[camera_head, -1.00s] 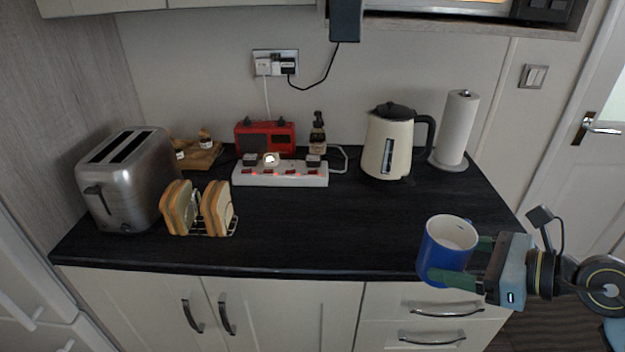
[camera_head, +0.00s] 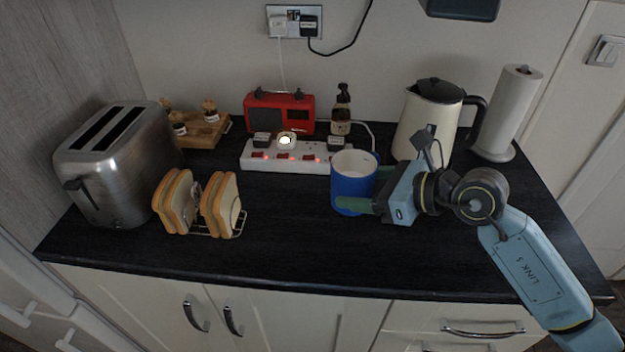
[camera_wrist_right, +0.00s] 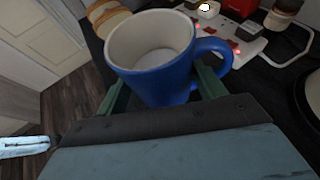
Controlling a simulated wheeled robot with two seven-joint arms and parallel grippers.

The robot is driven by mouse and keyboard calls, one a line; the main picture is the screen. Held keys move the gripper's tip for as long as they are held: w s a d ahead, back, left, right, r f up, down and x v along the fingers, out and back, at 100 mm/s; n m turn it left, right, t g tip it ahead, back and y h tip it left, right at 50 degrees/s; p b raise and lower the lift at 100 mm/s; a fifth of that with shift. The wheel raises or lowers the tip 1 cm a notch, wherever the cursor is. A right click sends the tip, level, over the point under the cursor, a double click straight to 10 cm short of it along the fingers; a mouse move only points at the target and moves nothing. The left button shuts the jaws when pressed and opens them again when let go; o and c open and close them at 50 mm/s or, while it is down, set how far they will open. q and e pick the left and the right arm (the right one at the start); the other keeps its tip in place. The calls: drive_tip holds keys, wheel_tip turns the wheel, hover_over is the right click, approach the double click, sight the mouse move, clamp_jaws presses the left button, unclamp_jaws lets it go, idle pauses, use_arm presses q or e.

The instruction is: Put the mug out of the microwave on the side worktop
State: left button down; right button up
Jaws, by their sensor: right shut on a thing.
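The blue mug (camera_head: 354,178) with a white inside is upright over the middle of the black side worktop (camera_head: 290,245). My right gripper (camera_head: 368,190) is shut on the mug, its green fingers on either side of the body. In the right wrist view the mug (camera_wrist_right: 155,85) sits between the fingers, with its handle to the right; the mug looks empty. I cannot tell whether its base touches the worktop. The microwave and my left gripper are not in view in the head view.
The power strip (camera_head: 290,156) and a small dark bottle (camera_head: 341,112) are behind the mug. The cream kettle (camera_head: 428,122) and paper roll (camera_head: 508,112) stand behind my right arm. The toast rack (camera_head: 200,205) and toaster (camera_head: 115,165) are at left. Bare worktop lies in front of the mug.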

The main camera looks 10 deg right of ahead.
drive_tip(key=shift+w+a+m+t+h, duration=0.15)
drive_tip(key=shift+w+a+m+t, duration=0.2)
drive_tip(key=shift+a, duration=0.3)
drive_tip(key=shift+w+a+m+t+h, duration=0.1)
drive_tip(key=shift+w+a+m+h, duration=0.05)
drive_tip(key=shift+w+a, duration=0.4)
wheel_tip(320, 180, down, 6)
drive_tip(key=shift+a+f+b, duration=0.1)
drive_tip(key=shift+f+b, duration=0.15)
drive_tip(key=shift+b, duration=0.4)
drive_tip(key=shift+f+b, duration=0.3)
drive_tip(key=shift+f, duration=1.45)
drive_tip(key=shift+f, duration=0.15)
drive_tip(key=o, duration=1.3)
